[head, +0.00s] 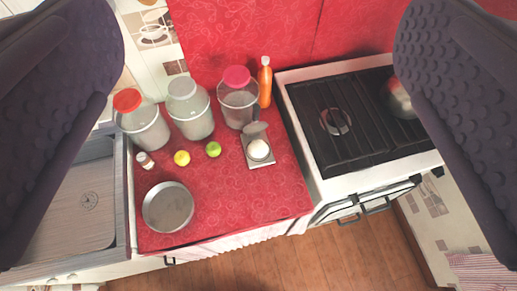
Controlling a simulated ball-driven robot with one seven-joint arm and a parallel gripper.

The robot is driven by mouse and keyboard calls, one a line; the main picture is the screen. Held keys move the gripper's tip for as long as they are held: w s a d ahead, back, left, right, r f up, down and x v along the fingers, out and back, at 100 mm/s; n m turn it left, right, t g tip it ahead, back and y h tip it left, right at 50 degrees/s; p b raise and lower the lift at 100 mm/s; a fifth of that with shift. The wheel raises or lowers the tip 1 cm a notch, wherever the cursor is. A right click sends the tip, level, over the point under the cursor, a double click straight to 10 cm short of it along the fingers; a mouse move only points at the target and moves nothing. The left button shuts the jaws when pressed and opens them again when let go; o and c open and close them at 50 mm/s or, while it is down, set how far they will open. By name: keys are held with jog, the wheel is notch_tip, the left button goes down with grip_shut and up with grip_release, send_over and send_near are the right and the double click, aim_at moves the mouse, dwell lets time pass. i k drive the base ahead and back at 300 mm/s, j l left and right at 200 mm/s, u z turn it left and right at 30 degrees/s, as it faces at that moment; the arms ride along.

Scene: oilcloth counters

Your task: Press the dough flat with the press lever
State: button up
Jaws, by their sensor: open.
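The dough (258,149) is a small white ball on the plate of the press (262,164), which stands on the red counter left of the stove. The press has a grey round lid or lever part (255,128) raised behind the dough; its exact shape is too small to tell. My gripper (258,140) frames the view, with one dark, studded finger at the left edge and one at the right. The fingers are wide open, with nothing between them close up. They are high above the counter, well apart from the press.
Three jars, with a red (127,99), a grey (182,87) and a pink lid (237,76), and an orange bottle (265,84) line the back. A lemon (182,158), lime (213,149), small bottle (145,160) and round pan (168,207) lie left. The stove (360,125) holds a pot (398,99).

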aim_at(256, 125)
jog(key=i+l, duration=0.1)
jog(key=i, duration=0.35)
jog(key=i+u, duration=0.1)
jog(key=i, duration=0.35)
